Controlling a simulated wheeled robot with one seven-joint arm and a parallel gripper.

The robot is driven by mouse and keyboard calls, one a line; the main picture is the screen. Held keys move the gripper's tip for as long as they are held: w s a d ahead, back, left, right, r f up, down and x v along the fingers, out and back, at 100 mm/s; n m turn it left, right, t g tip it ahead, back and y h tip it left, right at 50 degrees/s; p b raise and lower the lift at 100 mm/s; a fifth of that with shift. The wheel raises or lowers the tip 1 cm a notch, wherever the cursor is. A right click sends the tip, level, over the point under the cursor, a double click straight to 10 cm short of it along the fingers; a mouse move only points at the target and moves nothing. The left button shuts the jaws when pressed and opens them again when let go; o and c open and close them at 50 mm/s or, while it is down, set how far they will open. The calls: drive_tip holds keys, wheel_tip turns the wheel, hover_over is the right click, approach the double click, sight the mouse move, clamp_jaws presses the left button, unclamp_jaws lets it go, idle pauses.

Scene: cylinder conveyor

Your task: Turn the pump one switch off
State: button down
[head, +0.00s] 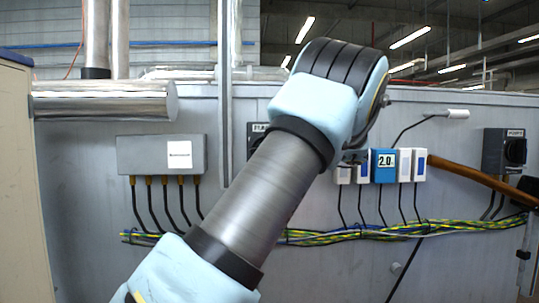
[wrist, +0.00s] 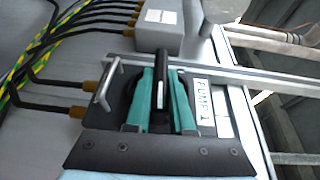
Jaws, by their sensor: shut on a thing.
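The pump one switch is a dark box with a black turning handle (wrist: 162,62) and a white label reading PUMP 1 (wrist: 203,98). In the head view only a sliver of this box (head: 254,142) shows beside my arm. In the wrist view my gripper (wrist: 164,98) has its two teal fingers on either side of the handle, shut on it. The handle has a white stripe and lies lengthwise between the fingers, in line with the label's text. The fingers and much of the switch are hidden behind my arm in the head view.
A grey junction box (head: 160,155) with cables hangs left of the switch. Small white and blue devices (head: 384,166) line the wall right of my arm. Another dark switch box (head: 495,150) is at far right. A metal bracket (wrist: 107,85) stands close to the fingers.

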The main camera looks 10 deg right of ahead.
drive_tip(key=shift+y, duration=0.4)
drive_tip(key=c, duration=0.8)
unclamp_jaws()
drive_tip(key=shift+d, duration=0.1)
drive_tip(key=shift+b+v, duration=1.65)
drive_tip(key=shift+v, duration=3.7)
drive_tip(key=shift+s, duration=0.15)
